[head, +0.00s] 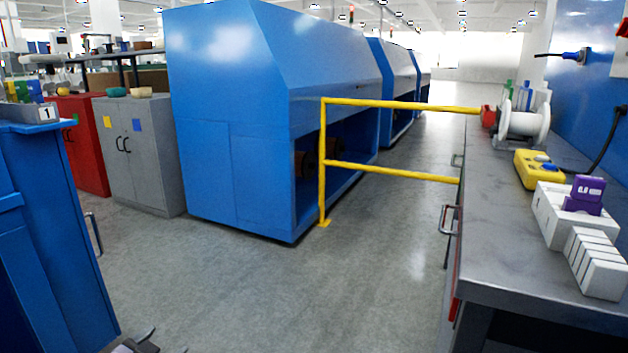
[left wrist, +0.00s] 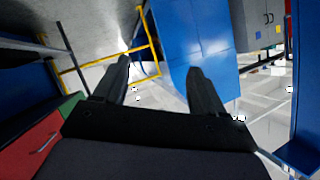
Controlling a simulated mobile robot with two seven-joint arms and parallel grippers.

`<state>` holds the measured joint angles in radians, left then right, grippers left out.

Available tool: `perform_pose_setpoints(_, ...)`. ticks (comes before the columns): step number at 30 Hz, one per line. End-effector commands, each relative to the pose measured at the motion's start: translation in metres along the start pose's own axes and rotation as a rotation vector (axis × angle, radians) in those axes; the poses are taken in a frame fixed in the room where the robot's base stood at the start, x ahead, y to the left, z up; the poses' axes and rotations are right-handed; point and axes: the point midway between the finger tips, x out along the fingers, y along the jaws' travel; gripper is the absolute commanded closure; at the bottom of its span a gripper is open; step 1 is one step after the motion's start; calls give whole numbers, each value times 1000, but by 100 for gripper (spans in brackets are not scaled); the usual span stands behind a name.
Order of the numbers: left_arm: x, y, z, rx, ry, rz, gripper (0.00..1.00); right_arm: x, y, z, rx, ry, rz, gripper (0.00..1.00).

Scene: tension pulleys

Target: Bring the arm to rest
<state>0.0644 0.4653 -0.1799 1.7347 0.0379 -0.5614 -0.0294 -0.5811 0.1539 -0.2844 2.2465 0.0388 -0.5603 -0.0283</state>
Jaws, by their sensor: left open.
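My left gripper (left wrist: 160,82) shows in the left wrist view, its two dark fingers apart with nothing between them. In the head view only a small part of my left gripper (head: 148,343) shows at the bottom edge, left of the middle, above the floor. It touches nothing that I can see. My right gripper is in neither view.
A grey workbench (head: 480,200) on the right bears a white spool (head: 523,122), a yellow device (head: 537,170) and white blocks (head: 597,262). A yellow rail (head: 400,104) stands by a blue machine (head: 230,110). A blue cabinet (head: 45,240) is at left. Floor between is clear.

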Motion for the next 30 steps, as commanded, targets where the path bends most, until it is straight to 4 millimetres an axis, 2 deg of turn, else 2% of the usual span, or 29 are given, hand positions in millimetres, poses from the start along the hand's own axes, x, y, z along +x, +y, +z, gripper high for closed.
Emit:
perform_pose_setpoints(1,-14,32,7,-26,-2,50,30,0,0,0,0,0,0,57)
perform_pose_setpoints(6,-67,115,18,-122,-4,185,30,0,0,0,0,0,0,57)
perform_pose_setpoints(9,-101,152,18,-190,-7,248,30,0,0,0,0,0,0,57)
perform_pose_setpoints(15,-162,198,10,-327,-19,330,30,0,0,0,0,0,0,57)
perform_pose_setpoints(18,-190,210,3,-394,-28,353,30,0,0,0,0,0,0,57)
perform_pose_setpoints(20,-195,200,-9,-392,-33,347,30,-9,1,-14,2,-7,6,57)
perform_pose_setpoints(30,-215,168,-34,-389,-87,317,30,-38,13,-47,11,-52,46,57)
